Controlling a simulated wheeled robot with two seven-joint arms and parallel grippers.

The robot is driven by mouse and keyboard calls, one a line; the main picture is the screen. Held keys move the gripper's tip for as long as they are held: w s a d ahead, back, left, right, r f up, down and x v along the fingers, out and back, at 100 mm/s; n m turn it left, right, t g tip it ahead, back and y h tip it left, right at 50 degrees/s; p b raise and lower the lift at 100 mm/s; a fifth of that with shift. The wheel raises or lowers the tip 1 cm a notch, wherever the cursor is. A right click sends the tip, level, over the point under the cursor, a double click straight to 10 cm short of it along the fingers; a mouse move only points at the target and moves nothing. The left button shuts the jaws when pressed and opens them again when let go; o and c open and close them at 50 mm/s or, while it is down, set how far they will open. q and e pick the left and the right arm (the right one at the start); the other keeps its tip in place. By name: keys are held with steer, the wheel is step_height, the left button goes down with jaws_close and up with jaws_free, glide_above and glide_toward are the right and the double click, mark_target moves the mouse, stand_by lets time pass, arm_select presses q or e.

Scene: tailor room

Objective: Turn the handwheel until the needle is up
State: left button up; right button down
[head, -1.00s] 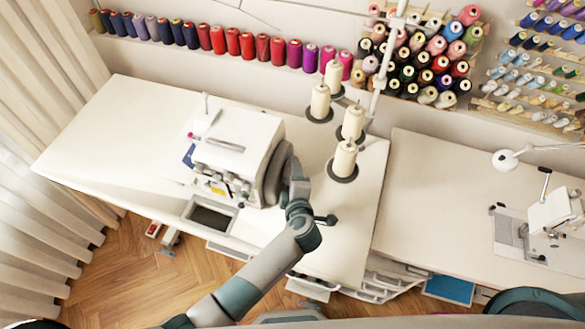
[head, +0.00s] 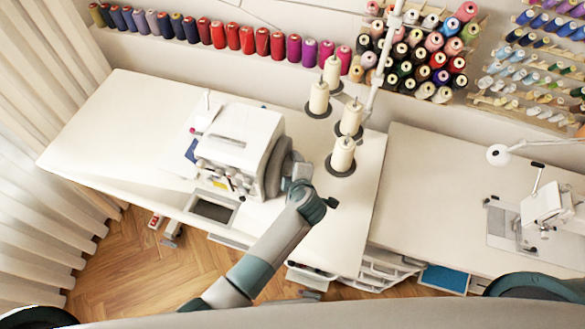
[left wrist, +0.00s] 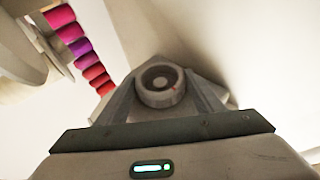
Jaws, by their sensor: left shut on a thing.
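The white overlock sewing machine (head: 240,135) stands on the left table. The needle is too small to make out at the machine's front. My right gripper is not in view.
Cream thread cones (head: 343,154) stand on the left table (head: 110,125) behind and right of my left arm. A second sewing machine (head: 545,205) is on the right table (head: 430,190). Thread racks line the wall. The tabletop left of the overlock machine is clear.

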arm_select(q)
steer(key=shift+f, duration=0.1)
steer(key=o, duration=1)
steer(key=shift+o, duration=0.2)
steer(key=shift+s, duration=0.1)
steer(key=v, duration=1.7)
steer(key=shift+d, duration=0.1)
